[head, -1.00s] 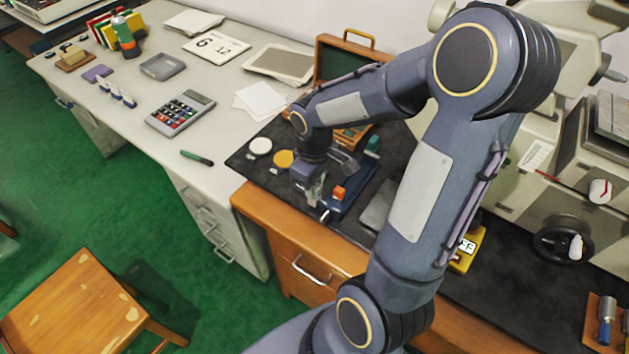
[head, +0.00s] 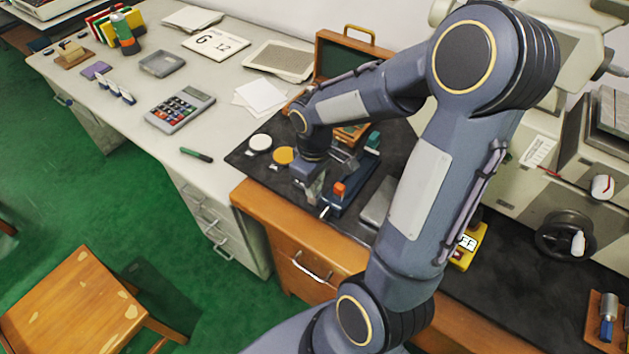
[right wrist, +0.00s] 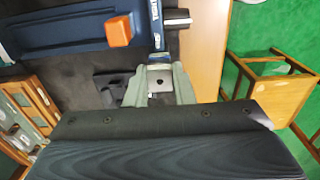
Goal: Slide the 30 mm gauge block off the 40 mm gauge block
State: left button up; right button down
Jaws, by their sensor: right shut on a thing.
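My right gripper (head: 314,195) points down over the dark bench mat, beside a blue fixture with an orange knob. In the right wrist view its two pale fingers (right wrist: 160,86) are shut on a small grey metal gauge block (right wrist: 159,79) with a dark hole in it. The block sits right at the end of the blue fixture (right wrist: 60,30). I cannot read any size mark, so I cannot tell the 30 mm block from the 40 mm one, nor whether two blocks still touch. My left gripper is not in view.
The blue fixture (head: 352,196) with its orange knob (head: 339,189) stands close on the right of the gripper. A white disc (head: 260,143) and a yellow disc (head: 283,156) lie to the left. An open wooden case (head: 345,57) is behind. The bench's front edge is near.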

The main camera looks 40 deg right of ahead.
jog(key=shift+f+b, duration=0.3)
dwell(0.8)
jog(key=shift+s+d, duration=0.2)
jog(key=shift+s, duration=0.6)
dwell(2.3)
jog(key=shift+r, duration=0.1)
jog(key=shift+s+r+p, duration=0.1)
jog(key=shift+r+p, duration=2.1)
jog(key=shift+r, duration=0.25)
